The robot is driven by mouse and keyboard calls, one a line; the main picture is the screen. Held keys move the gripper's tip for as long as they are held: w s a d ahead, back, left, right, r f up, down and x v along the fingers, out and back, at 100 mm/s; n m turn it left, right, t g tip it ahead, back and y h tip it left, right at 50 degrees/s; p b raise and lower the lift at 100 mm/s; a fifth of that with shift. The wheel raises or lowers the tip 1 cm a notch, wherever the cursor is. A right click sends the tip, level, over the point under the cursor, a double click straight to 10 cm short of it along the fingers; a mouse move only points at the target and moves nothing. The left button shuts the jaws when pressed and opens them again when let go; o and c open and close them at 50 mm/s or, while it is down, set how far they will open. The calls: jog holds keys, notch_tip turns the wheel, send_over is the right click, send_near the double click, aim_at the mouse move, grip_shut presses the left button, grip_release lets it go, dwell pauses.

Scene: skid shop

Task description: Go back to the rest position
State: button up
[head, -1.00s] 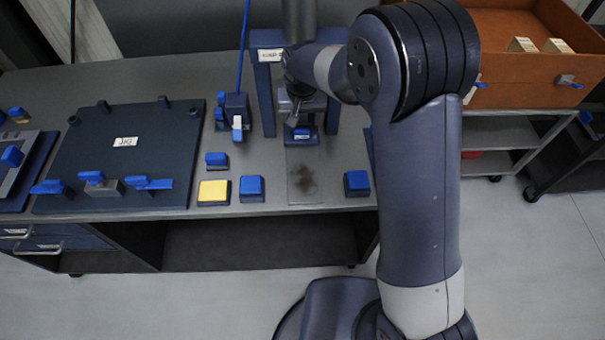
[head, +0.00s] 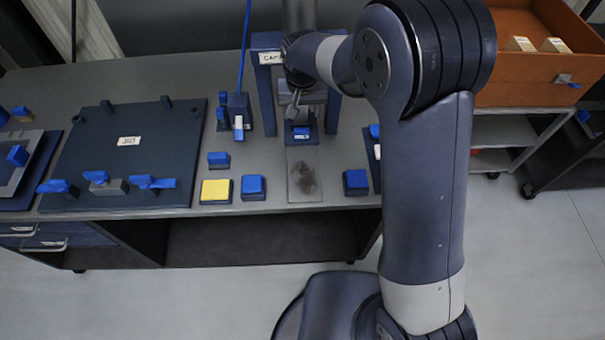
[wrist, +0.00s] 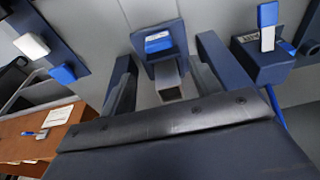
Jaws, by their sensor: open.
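My gripper (head: 297,106) is at the blue press frame (head: 264,95) at the back of the bench in the head view. It hangs within the frame opening, above a blue-topped block (head: 302,132), and appears empty. Its fingertips are small and partly shaded, so any contact with the frame or block cannot be told. In the wrist view, a dark block with a blue top (wrist: 158,42) lies straight ahead, between two dark uprights. My arm hides part of the bench's right side.
A dark jig board (head: 120,160) with blue clamps lies left. A blue clamp unit (head: 237,115) stands just left of the frame. A yellow button (head: 215,191) and several blue ones line the front edge, beside a stained plate (head: 304,181).

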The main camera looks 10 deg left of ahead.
aim_at(302, 131)
jog(key=shift+f, duration=0.1)
jog(key=f+b, duration=0.1)
jog(key=f, duration=0.1)
jog(key=f+b, duration=0.2)
jog(key=f, duration=0.1)
jog(key=f+b, duration=0.2)
jog(key=f, duration=0.1)
jog(key=shift+w+a+f, duration=0.1)
jog(key=shift+w, duration=0.3)
jog(key=shift+r, duration=0.2)
notch_tip(302, 131, up, 9)
jog(key=p, duration=0.6)
notch_tip(302, 131, down, 10)
jog(key=b, duration=0.6)
jog(key=shift+b, duration=0.35)
jog(key=s+d, duration=0.1)
jog(key=s, duration=0.3)
jog(key=s+d, duration=0.1)
jog(key=s, duration=0.3)
jog(key=s+d+b, duration=0.1)
jog(key=s, duration=0.4)
jog(key=shift+r, duration=0.3)
jog(key=shift+d, duration=0.15)
